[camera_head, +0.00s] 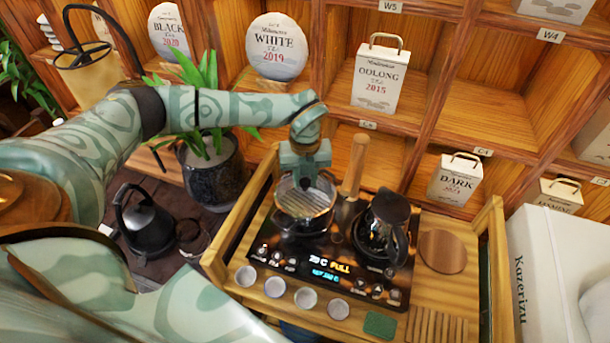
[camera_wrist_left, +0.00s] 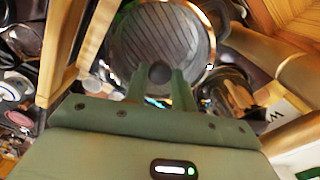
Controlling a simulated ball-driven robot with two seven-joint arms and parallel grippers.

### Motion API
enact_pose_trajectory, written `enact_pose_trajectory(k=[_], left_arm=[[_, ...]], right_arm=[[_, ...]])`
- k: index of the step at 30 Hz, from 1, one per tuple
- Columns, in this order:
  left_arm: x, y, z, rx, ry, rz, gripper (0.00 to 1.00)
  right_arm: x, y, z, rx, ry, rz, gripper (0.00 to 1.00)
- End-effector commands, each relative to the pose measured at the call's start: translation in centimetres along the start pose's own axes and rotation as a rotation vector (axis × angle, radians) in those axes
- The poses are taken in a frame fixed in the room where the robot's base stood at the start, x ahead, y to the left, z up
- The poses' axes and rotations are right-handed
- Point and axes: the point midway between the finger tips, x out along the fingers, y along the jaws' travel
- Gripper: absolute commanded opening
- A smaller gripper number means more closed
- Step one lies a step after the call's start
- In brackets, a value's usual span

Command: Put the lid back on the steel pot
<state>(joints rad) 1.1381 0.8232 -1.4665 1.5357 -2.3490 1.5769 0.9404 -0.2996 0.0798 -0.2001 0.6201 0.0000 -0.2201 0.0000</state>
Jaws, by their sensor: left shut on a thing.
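The round glass lid (camera_head: 306,203) with a metal rim is under my left gripper (camera_head: 305,180), above the steel pot (camera_head: 300,229) on the left of the black hob (camera_head: 330,262). The gripper comes down from above and is shut on the lid's dark knob. In the left wrist view the knob (camera_wrist_left: 160,73) sits between the fingertips, and the lid (camera_wrist_left: 150,38) spreads out beyond it. The lid hides the pot's opening. I cannot tell whether its rim touches the pot. My right gripper is not in view.
Several small cups (camera_head: 306,297) line the tray's front. A black kettle (camera_head: 146,222) and a potted plant (camera_head: 212,170) stand left.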

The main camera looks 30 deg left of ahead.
Motion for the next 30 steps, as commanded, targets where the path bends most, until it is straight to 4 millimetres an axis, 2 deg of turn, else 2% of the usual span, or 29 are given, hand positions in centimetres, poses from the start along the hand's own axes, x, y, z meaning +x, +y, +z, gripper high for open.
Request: enact_pose_trajectory(k=[30], left_arm=[[0.12,0.0,0.0,0.0,0.0,0.0,0.0]], right_arm=[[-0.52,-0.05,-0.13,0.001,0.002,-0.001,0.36]])
